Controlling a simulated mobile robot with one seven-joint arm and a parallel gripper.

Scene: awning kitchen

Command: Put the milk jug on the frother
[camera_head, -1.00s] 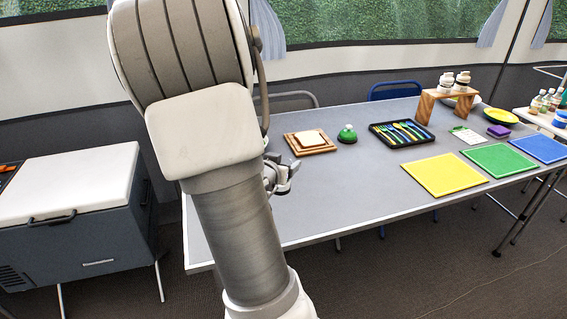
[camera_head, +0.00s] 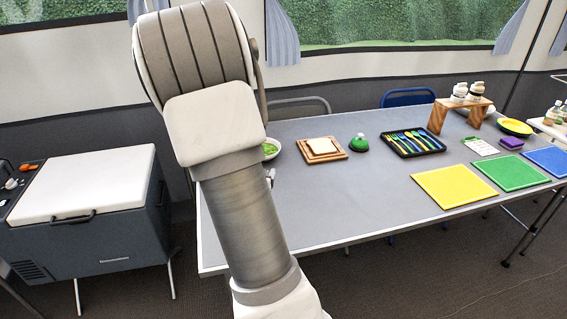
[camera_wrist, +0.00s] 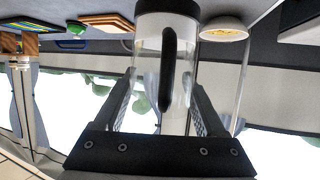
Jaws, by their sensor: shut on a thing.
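The jug (camera_wrist: 148,62) is a clear cylinder with a black handle and a dark band at one end. In the wrist view it stands between the two fingers of my gripper (camera_wrist: 163,98), which are shut on it. The wrist picture is upside down, with the table at the top. In the head view my arm hides the jug and nearly all of my gripper; only a small piece shows beside the arm. I cannot make out a frother in either view.
A grey table (camera_head: 340,210) carries a bread board (camera_head: 320,150), a green bell (camera_head: 360,143), a cutlery tray (camera_head: 412,142) and coloured mats. A bowl (camera_head: 271,150) is partly behind my arm. A cooler (camera_head: 85,200) stands at left. The table's front left is clear.

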